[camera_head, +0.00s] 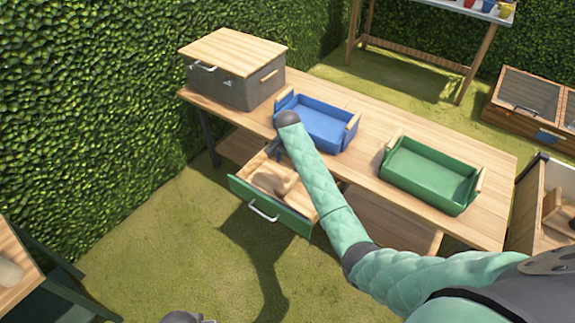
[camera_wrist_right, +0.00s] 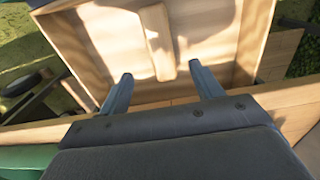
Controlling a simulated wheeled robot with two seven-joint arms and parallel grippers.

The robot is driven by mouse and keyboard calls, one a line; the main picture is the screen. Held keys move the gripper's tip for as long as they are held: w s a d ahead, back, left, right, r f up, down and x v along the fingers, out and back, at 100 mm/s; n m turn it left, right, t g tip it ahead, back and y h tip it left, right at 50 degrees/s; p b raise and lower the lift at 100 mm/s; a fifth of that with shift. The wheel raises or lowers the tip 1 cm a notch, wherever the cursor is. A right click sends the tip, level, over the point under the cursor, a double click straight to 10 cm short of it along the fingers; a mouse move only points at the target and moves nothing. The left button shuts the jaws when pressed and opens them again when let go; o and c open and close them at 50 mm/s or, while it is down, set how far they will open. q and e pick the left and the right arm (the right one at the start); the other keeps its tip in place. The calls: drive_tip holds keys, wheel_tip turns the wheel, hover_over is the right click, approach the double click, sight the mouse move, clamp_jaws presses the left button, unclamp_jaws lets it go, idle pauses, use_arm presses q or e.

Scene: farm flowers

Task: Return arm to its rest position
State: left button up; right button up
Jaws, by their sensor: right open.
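My right arm reaches from the lower right in the head view over an open drawer. My right gripper (camera_head: 272,149) is small and partly hidden there, above the drawer's back part. The right wrist view shows its two fingers (camera_wrist_right: 163,88) apart with nothing between them. The drawer (camera_head: 262,208) has a green front with a pale handle and is pulled out from under the table. A wooden piece (camera_wrist_right: 157,42) lies on the drawer floor, beyond the fingertips and apart from them. My left gripper does not show; a grey rounded part at the bottom edge of the head view is unclear.
The wooden table (camera_head: 365,165) carries a grey box with a wooden lid (camera_head: 225,88), a blue tray (camera_head: 330,133) and a green tray (camera_head: 425,200). A hedge (camera_head: 80,110) stands behind at left. Grass (camera_head: 180,240) lies open in front of the drawer.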

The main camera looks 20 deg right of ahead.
idle(0.5)
drive_tip(key=w+a+r+n+t, duration=0.1)
drive_tip(key=w+r+n+t, duration=0.1)
drive_tip(key=r+n, duration=0.3)
drive_tip(key=w+a+r+n+t, duration=0.1)
drive_tip(key=w+r+n+t, duration=0.1)
drive_tip(key=r+n, duration=0.35)
drive_tip(key=s+a+r+n+t, duration=0.15)
drive_tip(key=s+r, duration=0.25)
drive_tip(key=s, duration=0.4)
drive_tip(key=s+a+f+g, duration=0.1)
drive_tip(key=s+f, duration=0.5)
drive_tip(key=s, duration=0.9)
drive_tip(key=s+a+f+g, duration=0.1)
drive_tip(key=s+f, duration=0.6)
drive_tip(key=s, duration=0.8)
drive_tip(key=s+a+f+g+y, duration=0.1)
drive_tip(key=s+f, duration=0.6)
drive_tip(key=s, duration=0.8)
drive_tip(key=shift+a+f+g, duration=0.2)
drive_tip(key=shift+a+g, duration=0.25)
drive_tip(key=shift+g, duration=0.1)
drive_tip(key=shift+s, duration=0.1)
drive_tip(key=shift+c, duration=0.3)
